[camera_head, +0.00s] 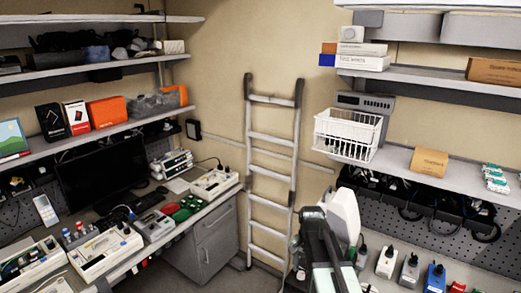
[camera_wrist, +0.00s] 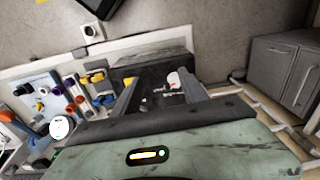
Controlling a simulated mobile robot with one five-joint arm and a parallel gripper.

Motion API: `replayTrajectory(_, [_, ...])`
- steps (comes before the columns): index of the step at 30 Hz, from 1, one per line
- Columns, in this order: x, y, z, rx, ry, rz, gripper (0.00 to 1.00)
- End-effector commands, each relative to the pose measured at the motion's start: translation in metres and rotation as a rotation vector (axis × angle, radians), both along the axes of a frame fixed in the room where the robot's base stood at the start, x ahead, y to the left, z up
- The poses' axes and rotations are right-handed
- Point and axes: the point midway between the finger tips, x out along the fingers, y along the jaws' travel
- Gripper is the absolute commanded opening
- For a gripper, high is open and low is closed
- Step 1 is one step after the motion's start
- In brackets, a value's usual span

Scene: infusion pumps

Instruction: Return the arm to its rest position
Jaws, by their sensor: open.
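My arm (camera_head: 326,240), white and dark green, stands upright at the lower middle right of the head view, in front of the ladder and beside the right-hand bench. Its fingertips cannot be made out there. In the wrist view my gripper (camera_wrist: 157,86) has two dark fingers spread apart above its worn green body. Nothing is held between them. A dark surface with small pale and reddish items shows beyond the gap, and I cannot tell what it is.
A ladder (camera_head: 270,175) leans on the back wall. The left bench holds a monitor (camera_head: 100,172) and several devices. A grey cabinet (camera_head: 214,243) stands under the left bench.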

Motion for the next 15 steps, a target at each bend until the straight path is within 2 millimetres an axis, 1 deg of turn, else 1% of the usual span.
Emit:
replayTrajectory(1, [-0.024,0.001,0.000,-0.004,-0.008,0.111,0.51])
replayTrajectory(6, [-0.070,0.004,0.000,-0.023,-0.032,0.485,0.51])
replayTrajectory(8, [-0.085,0.005,0.000,-0.033,-0.040,0.610,0.51])
replayTrajectory(9, [-0.078,0.005,-0.028,-0.029,-0.034,0.597,0.51])
replayTrajectory(14, [-0.083,0.005,-0.077,-0.022,-0.011,0.594,0.51])
replayTrajectory(15, [-0.086,0.005,-0.089,-0.021,-0.005,0.594,0.51])
